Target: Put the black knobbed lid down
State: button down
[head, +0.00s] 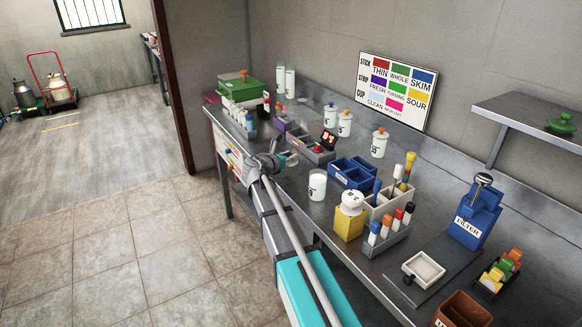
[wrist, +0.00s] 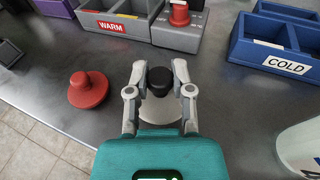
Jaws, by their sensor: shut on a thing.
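My gripper (wrist: 160,88) is shut on the black knob (wrist: 160,76) of a lid, with a pale round disc (wrist: 160,112) showing below the knob between the fingers. In the head view my gripper (head: 284,159) is over the near edge of the steel bench, and the lid is too small there to make out clearly. I cannot tell whether the lid touches the bench top or hangs just above it. A red knobbed lid (wrist: 88,90) lies on the bench to the left of my gripper, apart from it.
The grey WARM box (wrist: 118,18) and a grey unit with a red knob (wrist: 180,18) stand behind my gripper. The blue COLD bin (wrist: 275,48) and a white cup (wrist: 300,150) are to the right. Bare bench (wrist: 225,110) lies between. A green lid (head: 562,123) sits on the wall shelf.

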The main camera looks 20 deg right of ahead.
aim_at(290, 164)
jog(key=shift+w+d+f+b, duration=0.2)
jog(key=shift+w+f+b, duration=0.3)
jog(key=shift+f+b, duration=0.3)
jog(key=shift+s+f+b, duration=0.1)
jog(key=shift+f+b, duration=1.1)
jog(key=shift+b, duration=0.05)
jog(key=shift+f, duration=0.15)
jog(key=c, duration=0.5)
grip_release()
jog(key=shift+r, duration=0.25)
jog(key=p+v, duration=0.2)
jog(key=v, duration=1)
